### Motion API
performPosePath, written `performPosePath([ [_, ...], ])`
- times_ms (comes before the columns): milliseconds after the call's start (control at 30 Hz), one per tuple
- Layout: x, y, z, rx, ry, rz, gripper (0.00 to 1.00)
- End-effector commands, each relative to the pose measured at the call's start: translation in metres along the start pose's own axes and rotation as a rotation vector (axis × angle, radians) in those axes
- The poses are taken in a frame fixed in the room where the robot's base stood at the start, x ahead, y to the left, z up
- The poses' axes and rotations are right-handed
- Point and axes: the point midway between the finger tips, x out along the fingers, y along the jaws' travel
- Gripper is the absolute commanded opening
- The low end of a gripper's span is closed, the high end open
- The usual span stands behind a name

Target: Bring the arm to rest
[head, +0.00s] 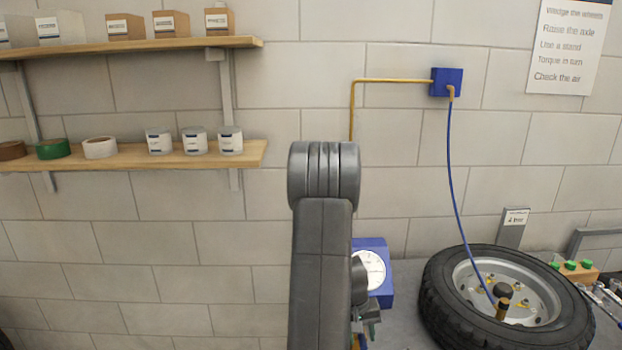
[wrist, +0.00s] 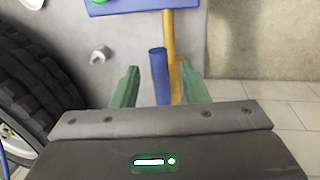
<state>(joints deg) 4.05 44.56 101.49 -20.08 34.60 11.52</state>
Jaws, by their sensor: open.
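My gripper (wrist: 158,85) shows in the wrist view with its two green fingers apart. A blue cylinder (wrist: 159,66) shows between the fingers, beside a yellow upright bar (wrist: 169,38). I cannot tell how far the cylinder is from the fingers; neither finger is seen closed on it. In the head view my grey arm stands raised in the middle and hides part of the bench. The gripper is mostly hidden there, low behind the arm.
A blue box with a white dial (head: 371,268) stands close to my arm. A tyre on a rim (head: 470,318) lies to the right, with a blue hose (head: 452,180) running down to it. Shelves (head: 130,155) are on the left wall. A nut (wrist: 100,54) lies on the grey surface.

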Motion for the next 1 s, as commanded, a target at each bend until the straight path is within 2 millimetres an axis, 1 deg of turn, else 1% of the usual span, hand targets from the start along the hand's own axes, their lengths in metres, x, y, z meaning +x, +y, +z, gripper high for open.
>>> performPosePath([
  [33,0.005,0.000,0.001,0.000,-0.002,-0.001,0.41],
  [133,0.012,0.000,0.001,-0.001,-0.002,-0.001,0.41],
  [733,0.009,-0.001,0.000,-0.003,0.003,0.000,0.41],
  [767,0.007,-0.001,-0.001,0.002,0.003,0.000,0.41],
  [867,-0.007,0.000,-0.001,0.001,0.005,0.001,0.41],
  [1000,-0.029,0.000,-0.001,0.000,0.005,0.000,0.41],
])
